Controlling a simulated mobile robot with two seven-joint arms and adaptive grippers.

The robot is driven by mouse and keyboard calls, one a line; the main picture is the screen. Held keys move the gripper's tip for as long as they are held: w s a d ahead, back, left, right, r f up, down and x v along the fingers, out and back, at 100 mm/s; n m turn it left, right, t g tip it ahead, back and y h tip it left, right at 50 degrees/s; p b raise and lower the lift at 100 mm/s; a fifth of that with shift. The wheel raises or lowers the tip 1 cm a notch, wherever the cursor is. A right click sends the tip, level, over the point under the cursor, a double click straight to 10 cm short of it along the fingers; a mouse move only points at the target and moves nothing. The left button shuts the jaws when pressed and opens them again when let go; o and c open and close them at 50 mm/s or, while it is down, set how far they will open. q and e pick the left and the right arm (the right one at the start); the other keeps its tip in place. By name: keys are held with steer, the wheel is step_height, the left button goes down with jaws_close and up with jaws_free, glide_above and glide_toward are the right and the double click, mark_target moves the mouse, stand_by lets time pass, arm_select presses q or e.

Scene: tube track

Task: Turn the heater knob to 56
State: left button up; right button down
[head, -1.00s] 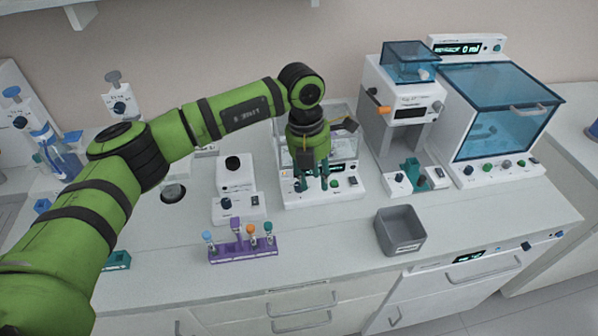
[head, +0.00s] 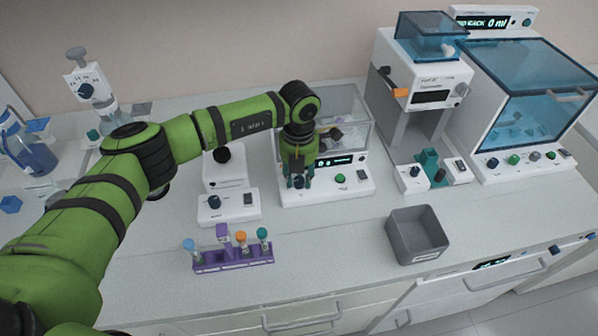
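A white bench device (head: 355,187) with a clear-walled box on top stands at the centre. It appears to be the heater; its label is not readable. Its front has a small lit display (head: 336,161), too small to read, a green button (head: 340,179) and a dark blue knob (head: 298,182) on the left. My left gripper (head: 299,184) points down at this front panel, its fingers on either side of the knob. I cannot tell whether they touch it, and the knob's setting is not visible. My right gripper is out of view.
A white device with a dark knob (head: 214,202) stands just left. A purple tube rack (head: 233,260) and a grey bin (head: 418,236) are in front. A tall white machine (head: 420,75) and a blue-lidded cabinet (head: 525,95) stand right.

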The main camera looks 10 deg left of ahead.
arm_select(q)
steer(key=shift+f, duration=0.35)
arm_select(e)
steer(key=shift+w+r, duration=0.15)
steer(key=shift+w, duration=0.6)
